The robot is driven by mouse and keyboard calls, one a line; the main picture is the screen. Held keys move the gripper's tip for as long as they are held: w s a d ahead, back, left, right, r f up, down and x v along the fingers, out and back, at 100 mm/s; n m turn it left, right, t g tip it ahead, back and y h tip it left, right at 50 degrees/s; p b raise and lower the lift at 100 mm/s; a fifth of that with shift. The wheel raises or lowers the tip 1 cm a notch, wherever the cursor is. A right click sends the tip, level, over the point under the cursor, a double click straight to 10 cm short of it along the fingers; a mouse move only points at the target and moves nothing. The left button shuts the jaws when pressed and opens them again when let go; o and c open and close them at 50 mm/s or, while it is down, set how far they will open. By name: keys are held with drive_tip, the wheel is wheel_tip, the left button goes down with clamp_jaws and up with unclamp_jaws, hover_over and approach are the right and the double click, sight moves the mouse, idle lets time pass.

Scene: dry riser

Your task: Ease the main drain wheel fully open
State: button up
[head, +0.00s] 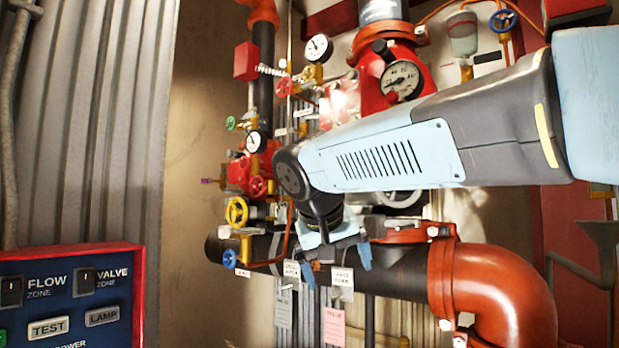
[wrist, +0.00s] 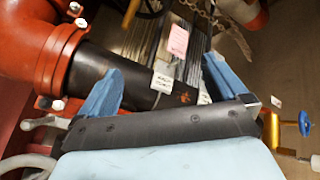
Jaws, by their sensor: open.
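Several handwheels show in the head view, and no readable label tells me which is the main drain wheel. A yellow wheel (head: 236,212) and a blue wheel (head: 229,258) below it sit left of my gripper. A grey wheel (head: 400,198) is partly hidden behind my arm. My gripper (head: 333,262) is open and empty, pointing down in front of the black horizontal pipe (head: 395,285). In the wrist view my gripper (wrist: 162,66) has its fingers spread, with the pipe (wrist: 125,75) behind them. A blue wheel (wrist: 305,123) on a brass fitting is at the right there, outside the fingers.
Red wheels (head: 257,187), a green wheel (head: 230,123) and gauges (head: 404,81) crowd the upper pipework. An orange elbow (head: 500,295) is at lower right. A blue control panel (head: 70,300) stands at lower left. Tags (head: 334,325) hang below the pipe.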

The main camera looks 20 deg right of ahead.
drive_tip(key=w+a+r+m+t+h, duration=0.1)
drive_tip(key=w+a+r+m+h, duration=0.3)
drive_tip(key=r, duration=0.8)
drive_tip(key=w+a+r+m+t+h, duration=0.1)
drive_tip(key=w+a+r+m+h, duration=0.1)
drive_tip(key=w+a+r+m, duration=0.65)
drive_tip(key=w+d+f+n, duration=0.1)
drive_tip(key=w+d+n, duration=0.1)
drive_tip(key=d, duration=0.5)
drive_tip(key=w+d+f+n, duration=0.1)
drive_tip(key=w+d+n, duration=0.1)
drive_tip(key=d, duration=0.4)
drive_tip(key=shift+w+d+f, duration=0.25)
drive_tip(key=shift+w+d, duration=0.15)
drive_tip(key=shift+w, duration=0.25)
drive_tip(key=shift+n, duration=0.25)
drive_tip(key=c, duration=0.8)
drive_tip(key=shift+c, duration=0.2)
